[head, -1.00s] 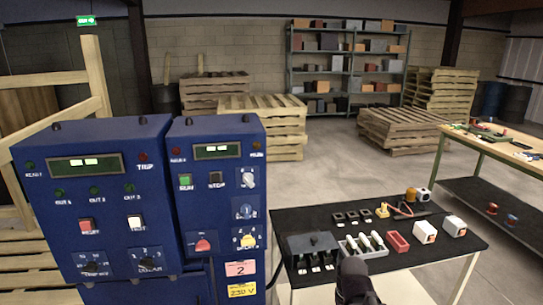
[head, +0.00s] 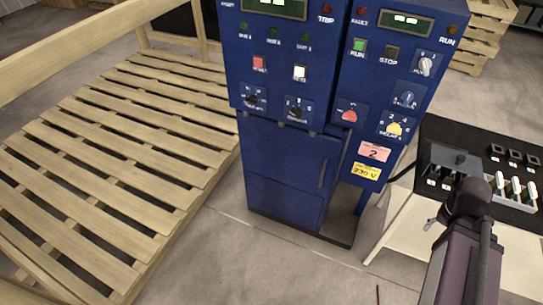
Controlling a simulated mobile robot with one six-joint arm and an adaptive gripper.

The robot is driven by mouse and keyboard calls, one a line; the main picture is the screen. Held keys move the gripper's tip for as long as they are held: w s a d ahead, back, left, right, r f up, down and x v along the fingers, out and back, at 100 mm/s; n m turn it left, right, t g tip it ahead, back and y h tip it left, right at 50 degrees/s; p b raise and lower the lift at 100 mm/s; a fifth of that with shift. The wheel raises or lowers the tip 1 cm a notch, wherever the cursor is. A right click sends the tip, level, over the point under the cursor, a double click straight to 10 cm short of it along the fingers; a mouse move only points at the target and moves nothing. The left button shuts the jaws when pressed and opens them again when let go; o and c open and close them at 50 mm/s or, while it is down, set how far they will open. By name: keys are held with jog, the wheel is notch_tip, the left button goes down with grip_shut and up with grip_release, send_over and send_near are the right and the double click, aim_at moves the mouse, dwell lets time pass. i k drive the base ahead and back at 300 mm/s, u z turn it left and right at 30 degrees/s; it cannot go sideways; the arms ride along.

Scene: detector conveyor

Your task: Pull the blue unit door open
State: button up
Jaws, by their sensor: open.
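The blue unit (head: 262,75) stands upright in the middle of the head view. Its control panels have displays, buttons and dials. Below the left panel is a plain blue door (head: 280,165) with a dark vertical handle (head: 323,173) near its right edge. The door looks shut. A pink label "2" (head: 374,151) and a yellow "230 V" label (head: 366,171) sit to the right of the handle. Part of my arm shows at the lower right, to the right of the unit and apart from the door. My gripper's fingers cannot be made out.
A black-topped table (head: 435,127) with switches and small parts stands right of the unit, partly behind my arm. Large wooden pallets (head: 110,150) lie on the left, close to the unit. The grey floor (head: 270,265) in front of the door is clear.

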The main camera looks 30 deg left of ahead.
aim_at(287, 155)
jog(key=u, duration=1.3)
jog(key=k, duration=0.9)
jog(key=i, duration=0.7)
